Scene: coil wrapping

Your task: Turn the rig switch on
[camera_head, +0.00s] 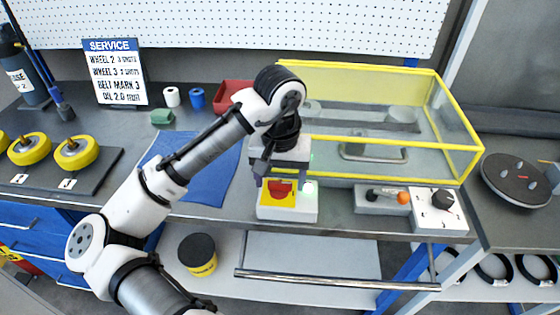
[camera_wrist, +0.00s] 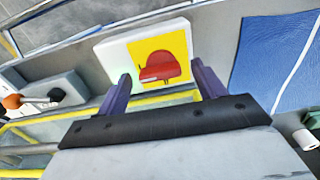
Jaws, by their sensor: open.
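The rig switch (camera_head: 287,201) is a white box with a yellow plate and a red handle (camera_head: 281,187), at the front edge of the bench in the head view. A green glow shows at its right side. In the wrist view the switch box (camera_wrist: 108,53) lies ahead of my gripper, with the red handle (camera_wrist: 165,66) on the yellow plate. My gripper (camera_wrist: 162,82) is open, and its two fingers stand on either side of the red handle in that view. In the head view my gripper (camera_head: 280,178) is directly over the switch. I cannot tell whether the fingers touch the handle.
A yellow-framed clear guard (camera_head: 385,143) stands behind the switch. To the right are a lever with an orange knob (camera_head: 403,197) and a white box with a black dial (camera_head: 441,201). A blue cloth (camera_head: 208,178) lies to the left. A metal rail (camera_head: 335,282) runs below.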

